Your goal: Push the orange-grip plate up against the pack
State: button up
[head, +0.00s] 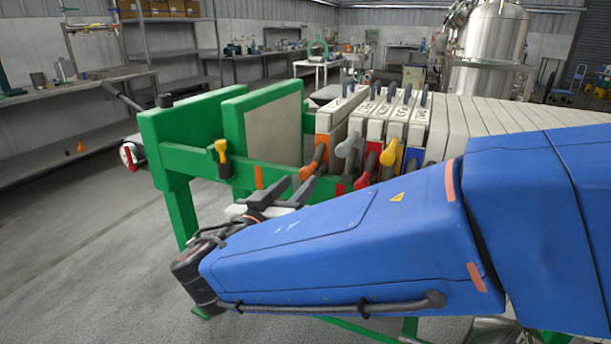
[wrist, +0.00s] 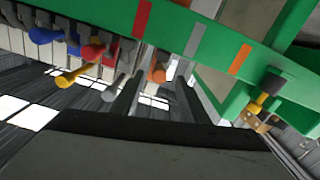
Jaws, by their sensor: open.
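The orange-grip plate (head: 324,123) hangs upright in the green press frame, left of the pack (head: 412,122) of pale plates. A narrow gap seems to part them; its width is hard to judge. Its orange grip (head: 318,153) sticks out over the near rail and shows in the wrist view (wrist: 157,73). My gripper (head: 300,183) is open at this grip. In the wrist view its grey fingers (wrist: 160,80) stand either side of the orange grip, with nothing clamped. The pack's nearest grip is grey (head: 350,145); red, yellow and blue grips follow to the right.
A green end plate with a pale face (head: 273,120) stands left, across an open space. A yellow-handled part (head: 222,155) sits on the near green rail (head: 190,158). Orange (wrist: 240,59), grey and red (wrist: 142,17) marks line the rail. My blue arm crosses the foreground.

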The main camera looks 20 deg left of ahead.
aim_at(304, 177)
jog(key=shift+w+d, duration=0.2)
jog(key=shift+w, duration=2.45)
grip_shut()
